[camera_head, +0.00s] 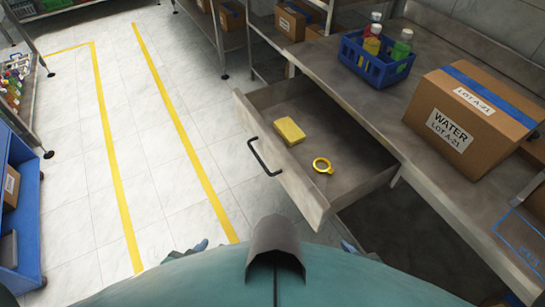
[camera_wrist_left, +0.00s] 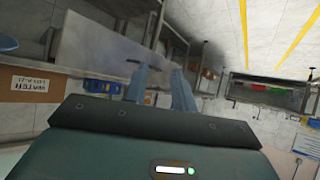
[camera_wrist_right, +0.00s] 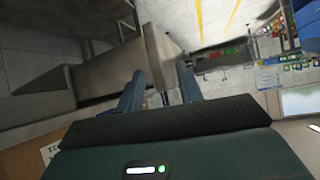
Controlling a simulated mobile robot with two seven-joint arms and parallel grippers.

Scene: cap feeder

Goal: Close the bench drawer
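The bench drawer (camera_head: 345,165) is pulled out from under the steel bench (camera_head: 345,90). A dark bar handle (camera_head: 262,158) is on its front panel. A yellow sponge-like block (camera_head: 289,131) and a yellow ring (camera_head: 322,165) lie inside. My left gripper (camera_head: 187,250) shows only partly at the lower edge of the head view, apart from the handle. Its fingers are spread and empty in the left wrist view (camera_wrist_left: 160,78). My right gripper (camera_head: 350,248) also shows only partly, below the drawer's near corner. Its fingers are spread and empty in the right wrist view (camera_wrist_right: 160,80).
A WATER box (camera_head: 470,115) and a blue crate (camera_head: 375,62) with bottles stand on the bench. A blue cart (camera_head: 20,225) is at the left. Shelves with boxes (camera_head: 292,22) stand at the back. Floor left of the drawer, with yellow lines (camera_head: 185,135), is clear.

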